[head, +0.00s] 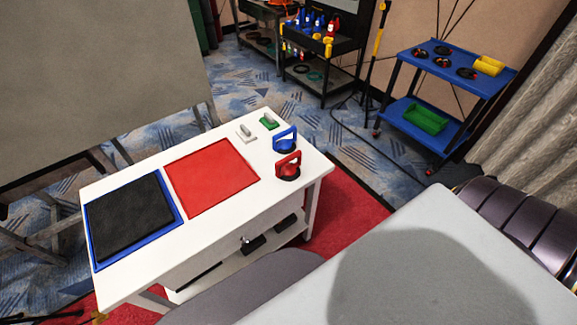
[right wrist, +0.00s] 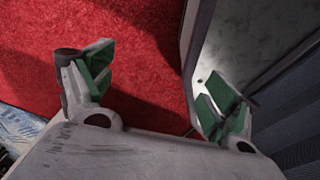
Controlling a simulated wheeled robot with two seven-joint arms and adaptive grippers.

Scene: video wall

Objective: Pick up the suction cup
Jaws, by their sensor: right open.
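A red suction cup (head: 287,166) with a looped handle stands on the right end of the white table (head: 130,279). A blue suction cup (head: 285,139) of the same shape stands just behind it. Both are upright, and no gripper is near them in the head view. My right gripper (right wrist: 158,88) shows only in the right wrist view. Its green-padded fingers are spread apart with nothing between them, over red carpet. No suction cup shows in that view. My left gripper is in neither view.
A red square panel (head: 210,178) and a black pad (head: 130,216) on a blue sheet lie on the table. Green (head: 269,121) and pale grey (head: 246,134) handled tools lie at its back edge. A blue cart (head: 443,90) stands back right. A pale upright surface (right wrist: 240,45) is close beside my right gripper.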

